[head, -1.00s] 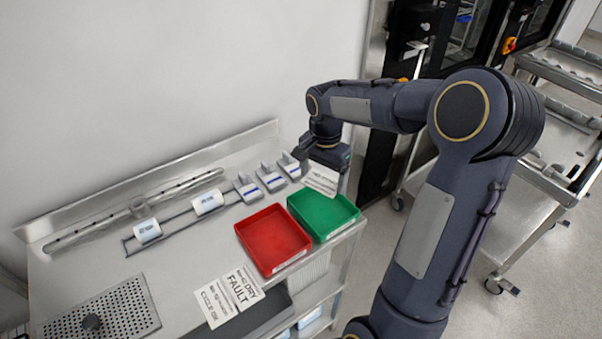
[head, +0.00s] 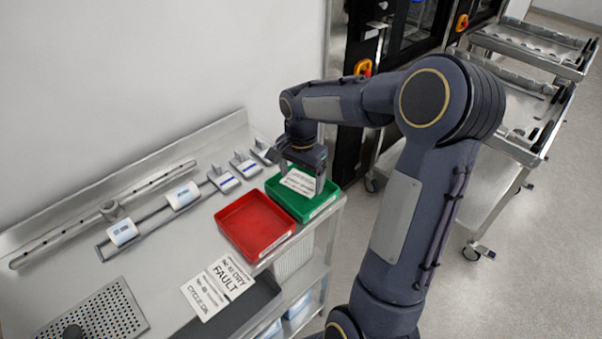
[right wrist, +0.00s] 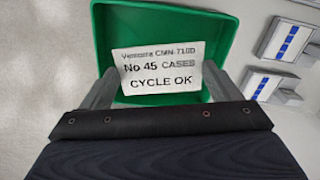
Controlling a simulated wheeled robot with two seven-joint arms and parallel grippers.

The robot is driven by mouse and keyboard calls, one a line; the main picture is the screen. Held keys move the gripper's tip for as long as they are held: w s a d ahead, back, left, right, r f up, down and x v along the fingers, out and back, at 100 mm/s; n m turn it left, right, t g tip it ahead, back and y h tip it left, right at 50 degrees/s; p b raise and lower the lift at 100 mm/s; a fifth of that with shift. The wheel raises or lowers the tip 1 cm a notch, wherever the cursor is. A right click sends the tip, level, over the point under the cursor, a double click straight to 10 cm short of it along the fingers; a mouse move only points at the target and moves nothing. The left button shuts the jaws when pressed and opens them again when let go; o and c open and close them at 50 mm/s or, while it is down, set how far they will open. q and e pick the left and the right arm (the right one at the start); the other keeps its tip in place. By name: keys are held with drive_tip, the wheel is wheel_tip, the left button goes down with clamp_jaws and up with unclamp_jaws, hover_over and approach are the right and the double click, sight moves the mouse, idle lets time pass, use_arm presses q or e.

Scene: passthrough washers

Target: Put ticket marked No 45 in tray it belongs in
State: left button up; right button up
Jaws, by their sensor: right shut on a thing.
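The white ticket reads "No 45 CASES" and "CYCLE OK" in the right wrist view (right wrist: 157,68). My right gripper (head: 298,177) is shut on this ticket (head: 300,184), which lies between its two fingers in the right wrist view (right wrist: 160,85). The ticket is over the green tray (head: 330,197), within its outline in the head view. I cannot tell whether it touches the tray floor. The green tray also fills the middle of the right wrist view (right wrist: 222,30). The red tray (head: 258,225) stands beside it and looks empty. My left gripper is out of view.
Several small holders (head: 225,181) stand behind the trays. Wheeled racks (head: 520,120) stand at right.

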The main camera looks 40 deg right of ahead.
drive_tip(key=o, duration=0.8)
drive_tip(key=shift+s+r, duration=0.1)
drive_tip(key=shift+r, duration=3.85)
drive_tip(key=s+a+n+t+y, duration=0.1)
drive_tip(key=s+a+n+t, duration=0.1)
drive_tip(key=s+a+n, duration=0.2)
drive_tip(key=s+a+f+n+t+y, duration=0.1)
drive_tip(key=s+a+n, duration=0.3)
drive_tip(key=s+a, duration=0.2)
drive_tip(key=s+a+n+t+y, duration=0.1)
drive_tip(key=s+a+n+t, duration=0.1)
drive_tip(key=s+a+n, duration=0.3)
drive_tip(key=shift+s+a+f+t+y, duration=0.15)
drive_tip(key=shift+s+y, duration=0.05)
drive_tip(key=shift+s, duration=0.7)
drive_tip(key=shift+s+a+f+t+y, duration=0.1)
drive_tip(key=shift+s+f+t+y, duration=0.1)
drive_tip(key=shift+s, duration=0.7)
